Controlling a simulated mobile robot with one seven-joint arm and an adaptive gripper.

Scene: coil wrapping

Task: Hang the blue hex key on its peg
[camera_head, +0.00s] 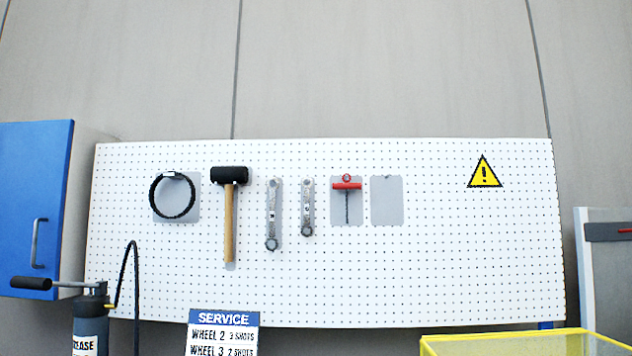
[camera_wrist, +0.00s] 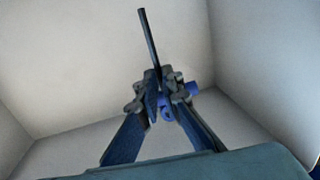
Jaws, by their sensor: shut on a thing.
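The blue hex key (camera_wrist: 190,91) shows in the wrist view, with a blue handle, a blue ring and a long dark shaft pointing up in the picture. My gripper (camera_wrist: 158,98) is shut on it; the fingers hide part of the handle. In the head view a bare grey patch (camera_head: 387,203) on the pegboard has a small peg (camera_head: 386,178) at its top, with nothing hanging there. A red T-handled hex key (camera_head: 346,186) hangs just left of it. My gripper and the blue hex key are not in the head view.
Pale walls surround my gripper in the wrist view. The white pegboard (camera_head: 450,260) also holds a black ring (camera_head: 153,205), a mallet (camera_head: 229,215) and two wrenches (camera_head: 272,215). A yellow-edged box (camera_head: 480,345) and a grease pump (camera_head: 90,325) stand below.

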